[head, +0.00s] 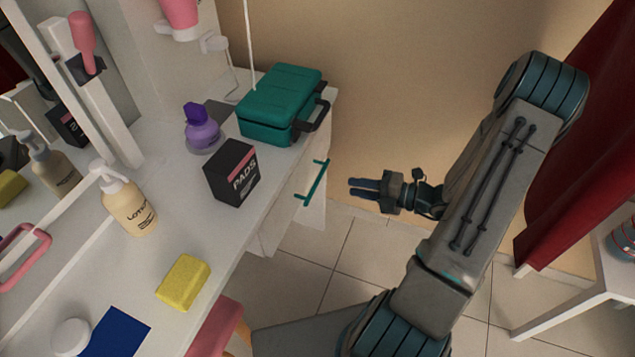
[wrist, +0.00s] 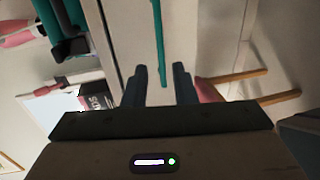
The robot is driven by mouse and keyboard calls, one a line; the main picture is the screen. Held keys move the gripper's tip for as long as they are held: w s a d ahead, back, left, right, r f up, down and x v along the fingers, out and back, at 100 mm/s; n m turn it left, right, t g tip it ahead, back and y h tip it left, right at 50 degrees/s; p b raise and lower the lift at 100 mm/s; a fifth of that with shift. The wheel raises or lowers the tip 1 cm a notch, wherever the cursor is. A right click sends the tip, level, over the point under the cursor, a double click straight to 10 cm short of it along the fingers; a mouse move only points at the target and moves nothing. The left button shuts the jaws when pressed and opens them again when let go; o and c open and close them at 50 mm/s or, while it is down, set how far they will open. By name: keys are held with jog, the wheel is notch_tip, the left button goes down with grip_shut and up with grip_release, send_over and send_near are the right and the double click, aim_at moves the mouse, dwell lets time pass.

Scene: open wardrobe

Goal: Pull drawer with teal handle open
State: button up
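The teal handle (head: 312,180) is a thin bar on the front of a white drawer (head: 289,207) under the right end of the white counter. The drawer looks shut. My gripper (head: 352,188) is to the right of the handle in the head view, pointing at it with a gap between. The handle (wrist: 159,40) runs up the picture just beyond the fingertips, roughly in line with the gap. The exact distance to it is hard to tell.
A teal case (head: 279,100) stands on the counter above the drawer, beside a purple bottle (head: 201,130) and a black pads box (head: 233,172). A yellow sponge (head: 184,281) and lotion bottle (head: 127,203) are nearer. A pink stool (head: 217,328) is below.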

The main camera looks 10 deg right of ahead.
aim_at(318, 180)
jog(key=b+x, duration=0.1)
jog(key=x, duration=1)
jog(key=shift+w+a+f+b, duration=0.1)
jog(key=shift+w+a+b, duration=0.15)
jog(key=shift+b, duration=0.1)
jog(key=shift+c, duration=0.4)
grip_shut()
